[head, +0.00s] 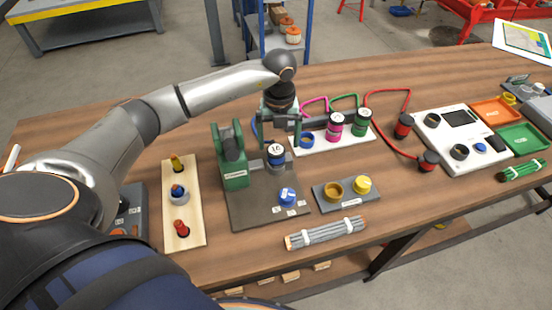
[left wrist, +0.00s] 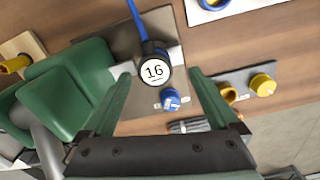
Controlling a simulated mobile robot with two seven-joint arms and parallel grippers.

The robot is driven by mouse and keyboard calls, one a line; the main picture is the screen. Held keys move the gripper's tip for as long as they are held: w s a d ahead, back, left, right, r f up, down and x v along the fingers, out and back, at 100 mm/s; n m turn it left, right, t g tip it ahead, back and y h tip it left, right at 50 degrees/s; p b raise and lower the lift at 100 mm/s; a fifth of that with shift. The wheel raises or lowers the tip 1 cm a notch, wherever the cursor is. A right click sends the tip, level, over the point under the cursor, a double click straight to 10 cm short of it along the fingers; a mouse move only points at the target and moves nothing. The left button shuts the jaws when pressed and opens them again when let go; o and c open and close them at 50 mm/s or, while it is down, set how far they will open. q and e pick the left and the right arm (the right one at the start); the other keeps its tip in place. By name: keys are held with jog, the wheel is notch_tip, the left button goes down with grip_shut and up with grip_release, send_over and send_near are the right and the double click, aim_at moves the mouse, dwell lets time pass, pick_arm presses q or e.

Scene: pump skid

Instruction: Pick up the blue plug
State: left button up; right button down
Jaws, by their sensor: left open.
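The blue plug (head: 276,158) has a dark body with a blue band, a white face marked 16 and a blue cable. It stands on the grey plate (head: 245,208) beside a green block (head: 232,165). In the left wrist view the blue plug (left wrist: 153,70) shows between the finger tips, with its blue cable running up and away. My left gripper (head: 279,133) is open and above the plug, pointing down, with nothing held. Its fingers (left wrist: 159,75) lie on either side of the plug in that view. I cannot tell how far above it they are. My right gripper is not in view.
A blue cap piece (head: 287,197) sits close in front. A white rack with pink (head: 335,124) and green (head: 361,121) plugs stands behind right. A grey block (head: 346,194) with yellow pieces and a cable bundle (head: 326,233) lie front right. A wooden board (head: 185,225) is left.

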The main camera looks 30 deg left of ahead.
aim_at(276, 149)
pick_arm(q)
jog(key=f, duration=0.3)
jog(key=f+p, duration=0.1)
jog(key=f, duration=0.1)
jog(key=shift+s+a+f, duration=0.1)
jog(key=shift+s+a, duration=0.15)
jog(key=shift+s, duration=0.05)
grip_shut()
dwell(0.5)
